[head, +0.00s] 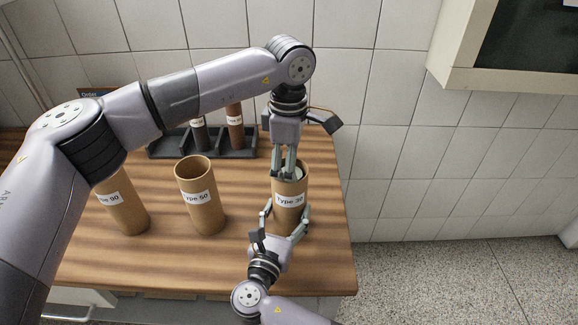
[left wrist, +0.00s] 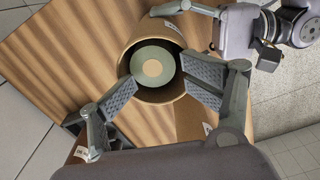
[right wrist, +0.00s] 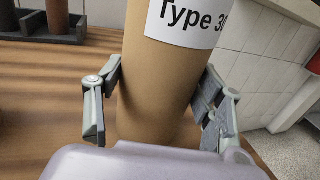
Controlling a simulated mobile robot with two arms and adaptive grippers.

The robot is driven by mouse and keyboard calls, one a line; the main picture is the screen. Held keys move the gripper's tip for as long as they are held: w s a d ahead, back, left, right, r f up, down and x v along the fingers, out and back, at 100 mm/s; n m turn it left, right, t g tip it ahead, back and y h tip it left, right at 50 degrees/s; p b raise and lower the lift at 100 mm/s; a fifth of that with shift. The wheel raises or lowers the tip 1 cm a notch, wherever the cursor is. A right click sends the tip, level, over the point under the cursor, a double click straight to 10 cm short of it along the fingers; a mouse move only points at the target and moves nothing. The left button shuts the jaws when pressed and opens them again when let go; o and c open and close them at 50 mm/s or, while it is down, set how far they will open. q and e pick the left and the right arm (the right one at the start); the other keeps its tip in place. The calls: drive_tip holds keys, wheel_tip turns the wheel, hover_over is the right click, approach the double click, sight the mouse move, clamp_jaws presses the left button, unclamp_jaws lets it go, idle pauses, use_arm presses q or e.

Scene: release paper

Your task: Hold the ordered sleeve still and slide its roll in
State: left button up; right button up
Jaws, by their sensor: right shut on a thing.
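The brown cardboard sleeve labelled Type 30 (head: 289,208) stands upright near the table's right end. My right gripper (head: 287,226) is shut around its lower body; the right wrist view shows the sleeve (right wrist: 165,75) between its two fingers (right wrist: 158,108). A grey-green roll (left wrist: 153,66) with a tan core sits inside the sleeve's mouth; its lower part is hidden by the sleeve. My left gripper (head: 285,172) points down at the mouth. In the left wrist view its fingers (left wrist: 158,75) are spread on either side of the roll's top, with their tips close to its edge.
Sleeves Type 50 (head: 202,203) and Type 90 (head: 122,208) stand to the left on the wooden table (head: 165,262). A dark rack (head: 170,146) with a dark roll (head: 200,135) and a red-brown roll (head: 235,130) stands behind. A sign lies partly hidden behind my left arm.

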use_arm(q)
wheel_tip(320, 180, up, 12)
drive_tip(key=shift+f, duration=0.25)
use_arm(e)
drive_tip(key=shift+d+f, duration=0.1)
drive_tip(key=shift+f, duration=0.15)
drive_tip(key=o, duration=1)
drive_tip(key=shift+w, duration=0.1)
drive_tip(key=shift+o, duration=1.1)
drive_tip(key=shift+r, duration=0.1)
